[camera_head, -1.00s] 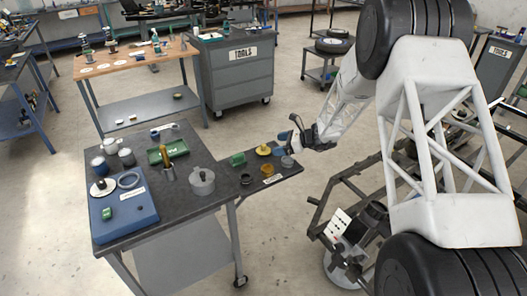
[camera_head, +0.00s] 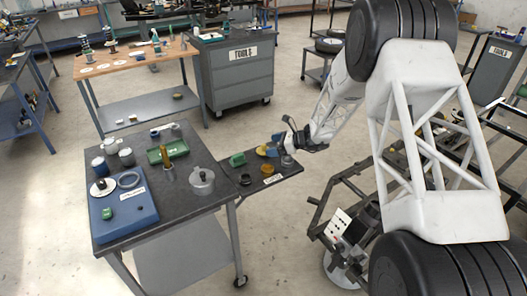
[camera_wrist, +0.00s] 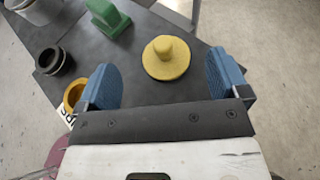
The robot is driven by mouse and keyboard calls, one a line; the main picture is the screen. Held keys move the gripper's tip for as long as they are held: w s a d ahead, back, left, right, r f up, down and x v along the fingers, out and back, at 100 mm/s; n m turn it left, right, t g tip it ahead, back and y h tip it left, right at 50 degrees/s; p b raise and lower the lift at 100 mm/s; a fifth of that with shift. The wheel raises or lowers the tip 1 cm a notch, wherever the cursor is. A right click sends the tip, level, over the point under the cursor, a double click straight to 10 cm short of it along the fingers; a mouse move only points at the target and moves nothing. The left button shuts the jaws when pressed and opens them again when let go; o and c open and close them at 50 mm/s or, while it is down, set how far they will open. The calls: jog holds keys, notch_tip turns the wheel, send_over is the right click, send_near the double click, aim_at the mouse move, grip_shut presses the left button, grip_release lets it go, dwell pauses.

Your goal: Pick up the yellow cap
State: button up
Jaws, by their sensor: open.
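The yellow cap (camera_wrist: 167,58) is a round disc with a raised knob, standing upright on the dark side shelf in the wrist view. It also shows in the head view (camera_head: 262,150), partly next to my gripper. My gripper (camera_wrist: 164,84) is open, with its two blue fingers apart. The cap lies ahead of the fingertips and between their lines, and nothing is held. In the head view my gripper (camera_head: 281,143) is over the right end of the shelf, close to the cap.
A green block (camera_wrist: 108,17) stands left of the cap. A dark ring (camera_wrist: 54,61) and a yellow-orange ring (camera_wrist: 74,95) lie further left, the latter close to my left finger. The shelf's edge is near on the right.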

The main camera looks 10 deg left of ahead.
aim_at(264, 147)
jog(key=shift+x, duration=2.45)
jog(key=shift+w, duration=0.15)
jog(key=c, duration=1)
